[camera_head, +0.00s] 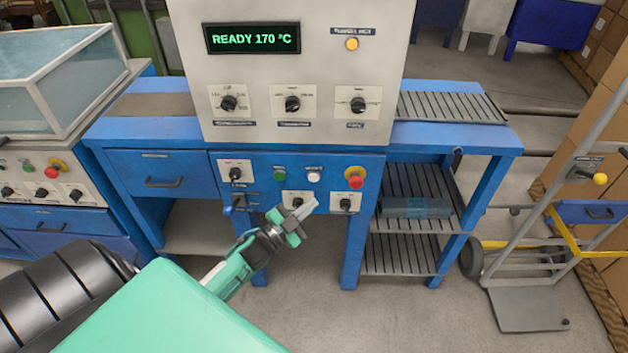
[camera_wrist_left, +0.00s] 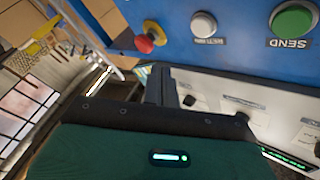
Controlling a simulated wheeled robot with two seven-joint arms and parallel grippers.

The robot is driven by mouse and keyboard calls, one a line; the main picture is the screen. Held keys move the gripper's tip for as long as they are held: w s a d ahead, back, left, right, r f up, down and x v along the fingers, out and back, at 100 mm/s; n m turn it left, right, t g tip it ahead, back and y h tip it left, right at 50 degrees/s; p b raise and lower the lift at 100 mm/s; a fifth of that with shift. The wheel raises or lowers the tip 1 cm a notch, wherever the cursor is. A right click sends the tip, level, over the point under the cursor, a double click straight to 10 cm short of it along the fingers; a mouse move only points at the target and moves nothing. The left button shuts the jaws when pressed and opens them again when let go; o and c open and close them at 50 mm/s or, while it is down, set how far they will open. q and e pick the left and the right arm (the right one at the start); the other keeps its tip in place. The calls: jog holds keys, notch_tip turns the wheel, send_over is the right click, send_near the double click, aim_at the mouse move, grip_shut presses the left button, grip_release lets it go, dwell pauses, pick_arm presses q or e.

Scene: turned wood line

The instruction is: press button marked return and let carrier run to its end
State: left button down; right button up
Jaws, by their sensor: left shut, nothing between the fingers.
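On the blue control panel (camera_head: 262,198) are a green button (camera_head: 280,174), a white button (camera_head: 314,177) and a red stop knob (camera_head: 354,177) on a yellow base. In the left wrist view the green button (camera_wrist_left: 293,20) is labelled SEND. The white button (camera_wrist_left: 203,25) has a small label that is hard to read. My left gripper (camera_head: 302,212) is shut and empty, in front of the panel and below the white button in the picture, apart from it. In the wrist view its dark finger (camera_wrist_left: 160,84) points toward the panel. I cannot pick out a carrier.
Above, a grey cabinet (camera_head: 300,60) has a display reading READY 170 °C and several knobs. A hand truck (camera_head: 530,290) stands further right. A clear-sided box (camera_head: 60,80) is at the left.

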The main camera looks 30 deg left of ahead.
aim_at(314, 178)
pick_arm(q)
jog(key=w+a+b, duration=0.1)
jog(key=w+a, duration=0.2)
jog(key=w, duration=0.2)
jog(key=shift+w+a, duration=0.2)
jog(key=shift+w, duration=0.05)
pick_arm(e)
jog(key=shift+w+a+r, duration=0.2)
jog(key=shift+w+r, duration=0.3)
jog(key=shift+r, duration=0.3)
jog(key=shift+w+a+r, duration=0.2)
jog(key=shift+w+r, duration=0.3)
jog(key=shift+r, duration=0.3)
jog(key=shift+w+a+r, duration=0.2)
jog(key=shift+w+r, duration=0.3)
jog(key=shift+r, duration=0.3)
pick_arm(q)
jog(key=shift+w+a, duration=0.25)
jog(key=shift+w, duration=0.1)
